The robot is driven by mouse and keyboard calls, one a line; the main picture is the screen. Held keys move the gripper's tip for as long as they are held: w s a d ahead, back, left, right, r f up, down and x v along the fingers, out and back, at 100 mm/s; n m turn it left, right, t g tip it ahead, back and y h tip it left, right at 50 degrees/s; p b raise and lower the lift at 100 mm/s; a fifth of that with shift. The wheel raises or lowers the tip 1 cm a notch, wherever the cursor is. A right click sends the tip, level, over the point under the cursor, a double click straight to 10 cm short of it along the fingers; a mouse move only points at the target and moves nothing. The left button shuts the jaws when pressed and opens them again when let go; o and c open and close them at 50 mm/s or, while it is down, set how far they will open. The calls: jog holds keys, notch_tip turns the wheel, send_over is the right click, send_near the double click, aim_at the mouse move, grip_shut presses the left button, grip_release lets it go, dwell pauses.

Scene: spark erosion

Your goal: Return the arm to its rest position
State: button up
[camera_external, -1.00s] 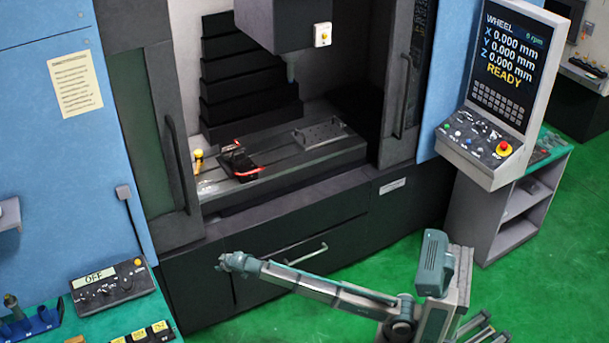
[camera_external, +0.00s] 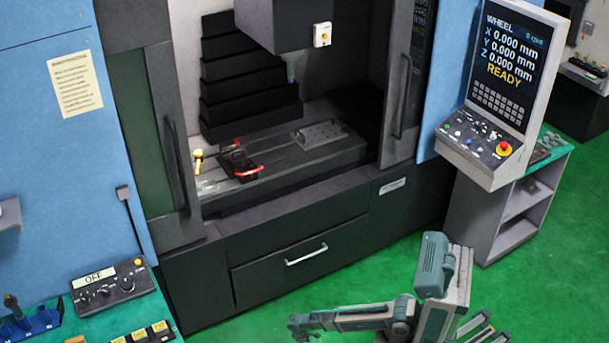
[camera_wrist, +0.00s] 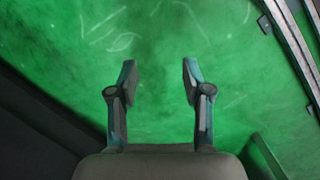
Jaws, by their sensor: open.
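My gripper (camera_external: 299,327) is low in front of the machine's drawer front in the external view, at the left end of my folded forearm. In the wrist view my gripper (camera_wrist: 160,78) has its two fingers spread apart with nothing between them. Bare green floor (camera_wrist: 165,40) lies beyond the fingertips. My gripper touches nothing that I can see.
The machine (camera_external: 300,257) stands behind my arm, its doorway open over a bed (camera_external: 290,165) with a red-handled fixture (camera_external: 238,160). A control panel (camera_external: 490,150) and grey shelf stand at right. A bench (camera_external: 55,322) is at lower left.

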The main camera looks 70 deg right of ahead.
jog(key=s+f+g+y, duration=0.1)
jog(key=s+f+g, duration=0.25)
jog(key=s, duration=1.15)
jog(key=s+f+g, duration=0.2)
jog(key=s+f, duration=0.3)
jog(key=s, duration=1.1)
jog(key=w+r+t+p, duration=0.1)
jog(key=w+r+p, duration=0.2)
jog(key=r+p, duration=1.2)
jog(key=shift+r+m+p, duration=0.25)
jog(key=shift+m+p, duration=0.15)
jog(key=shift+p, duration=0.45)
